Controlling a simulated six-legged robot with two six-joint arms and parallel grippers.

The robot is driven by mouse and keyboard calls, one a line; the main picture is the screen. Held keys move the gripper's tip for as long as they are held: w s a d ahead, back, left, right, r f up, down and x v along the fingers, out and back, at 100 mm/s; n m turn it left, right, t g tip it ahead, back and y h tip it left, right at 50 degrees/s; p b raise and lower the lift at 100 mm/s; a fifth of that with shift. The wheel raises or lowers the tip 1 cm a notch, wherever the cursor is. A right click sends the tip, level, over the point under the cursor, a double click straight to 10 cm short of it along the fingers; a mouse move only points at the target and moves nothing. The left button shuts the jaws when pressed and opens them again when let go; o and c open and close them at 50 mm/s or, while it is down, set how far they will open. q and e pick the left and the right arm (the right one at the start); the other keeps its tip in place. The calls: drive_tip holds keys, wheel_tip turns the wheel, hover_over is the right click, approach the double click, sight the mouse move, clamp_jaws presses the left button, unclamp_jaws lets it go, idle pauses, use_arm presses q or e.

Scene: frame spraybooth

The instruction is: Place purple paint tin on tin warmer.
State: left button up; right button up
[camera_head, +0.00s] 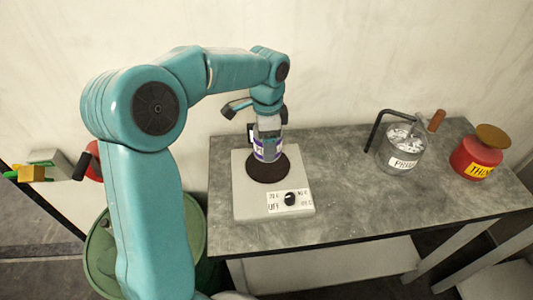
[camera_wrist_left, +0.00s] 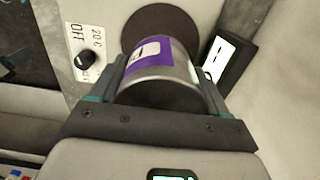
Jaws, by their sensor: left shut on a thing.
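The purple paint tin (camera_head: 267,151) is a metal tin with a purple label. It is upright over the dark round plate of the tin warmer (camera_head: 240,203), a pale box with a dial at its front. My left gripper (camera_head: 268,140) comes down from above and is shut on the tin. In the left wrist view the tin (camera_wrist_left: 158,68) is between the two fingers of my left gripper (camera_wrist_left: 165,85), with the warmer's dark plate (camera_wrist_left: 150,18) just beyond it. I cannot tell whether the tin's base touches the plate. My right gripper is not in view.
A red container (camera_head: 474,158) is farther right. A black device (camera_wrist_left: 225,62) is beside the tin. A green drum (camera_head: 100,255) stands left of the table.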

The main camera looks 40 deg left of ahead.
use_arm(q)
drive_tip(key=shift+f, duration=2.3)
drive_tip(key=shift+f, duration=0.1)
drive_tip(key=o, duration=1.3)
drive_tip(key=shift+f, duration=0.1)
drive_tip(key=shift+o, duration=0.2)
wheel_tip(320, 180, up, 12)
drive_tip(key=shift+r+p, duration=0.2)
drive_tip(key=shift+p, duration=0.15)
